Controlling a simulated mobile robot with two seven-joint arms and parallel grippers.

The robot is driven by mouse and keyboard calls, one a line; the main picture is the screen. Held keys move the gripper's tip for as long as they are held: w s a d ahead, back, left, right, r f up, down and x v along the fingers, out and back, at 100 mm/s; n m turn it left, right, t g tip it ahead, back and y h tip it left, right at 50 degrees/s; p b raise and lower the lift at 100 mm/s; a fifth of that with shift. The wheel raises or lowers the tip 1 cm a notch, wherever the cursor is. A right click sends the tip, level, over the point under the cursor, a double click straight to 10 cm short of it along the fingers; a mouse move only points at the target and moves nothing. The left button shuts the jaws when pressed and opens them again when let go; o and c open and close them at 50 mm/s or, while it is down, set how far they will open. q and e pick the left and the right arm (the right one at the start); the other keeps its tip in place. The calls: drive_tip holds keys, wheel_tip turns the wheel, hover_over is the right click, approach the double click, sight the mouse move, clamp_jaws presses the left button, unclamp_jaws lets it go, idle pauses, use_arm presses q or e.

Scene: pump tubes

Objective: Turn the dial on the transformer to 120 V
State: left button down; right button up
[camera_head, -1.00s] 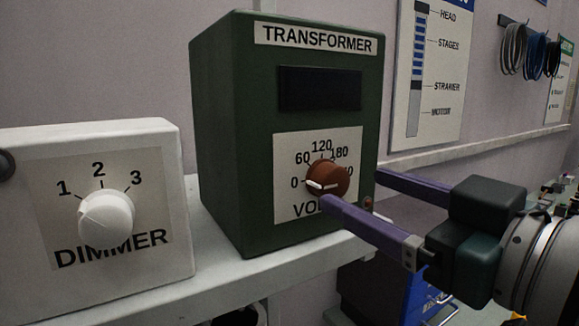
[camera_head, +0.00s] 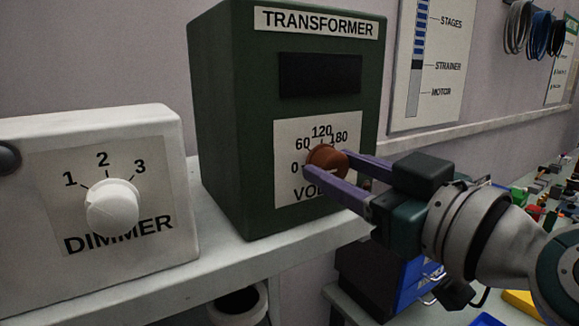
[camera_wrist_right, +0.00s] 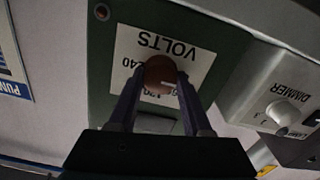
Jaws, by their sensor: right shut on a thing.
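The green transformer (camera_head: 225,120) stands on a shelf, with a dark display window and a white VOLTS scale plate (camera_head: 290,140). The reddish-brown dial (camera_head: 325,157) sits on this plate, below the 120 mark. My right gripper (camera_head: 328,163) is shut on the dial, one purple finger on each side. In the right wrist view, upside down, the dial (camera_wrist_right: 159,70) is between the fingertips. Its white pointer line points toward the right there, on the side away from the 240 mark. In the head view the pointer is hidden by a finger. My left gripper is not in view.
A white dimmer box (camera_head: 150,235) with a white knob (camera_head: 112,207) stands left of the transformer on the same shelf (camera_head: 200,275). A wall chart (camera_head: 435,65) and coiled cables hang at the right. Small coloured parts lie at the far right.

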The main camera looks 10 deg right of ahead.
clamp_jaws()
idle(0.3)
drive_tip(key=m, duration=0.3)
drive_tip(key=m+p, duration=0.1)
drive_tip(key=m, duration=0.4)
drive_tip(key=shift+r, duration=0.1)
drive_tip(key=m+p, duration=0.1)
drive_tip(key=m, duration=0.8)
drive_tip(key=shift+m, duration=0.4)
drive_tip(key=shift+d, duration=0.1)
